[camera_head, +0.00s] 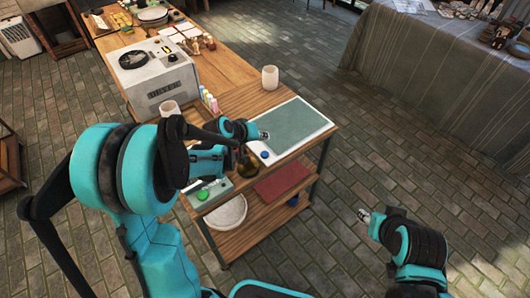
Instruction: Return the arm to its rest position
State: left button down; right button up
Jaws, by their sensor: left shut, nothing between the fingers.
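My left arm comes in from the left and bends over the front of the wooden table (239,98). My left gripper (265,134) is shut and empty, at the left edge of a green panel (293,124) with a white border. Whether it touches the panel I cannot tell. My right gripper (363,214) is at the lower right over the brick floor, clear of the table. Its fingertips are too small to tell whether they are open or shut.
A white cup (270,78) stands behind the panel; another cup (169,108) and small coloured bottles (209,101) stand left. A white machine (155,75) is farther back. The lower shelves hold a red board (282,181) and plate (227,212). Floor at right is clear.

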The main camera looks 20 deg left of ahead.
pick_arm(q)
jog(key=s+r+m+y, duration=0.2)
jog(key=s+r, duration=0.1)
jog(key=s, duration=0.9)
jog(key=s+r+m+g+y, duration=0.1)
jog(key=s+r, duration=0.3)
jog(key=s, duration=0.9)
jog(key=shift+r+m+y, duration=0.3)
jog(key=shift+m+y, duration=0.1)
jog(key=shift+y, duration=0.1)
jog(key=shift+d, duration=0.1)
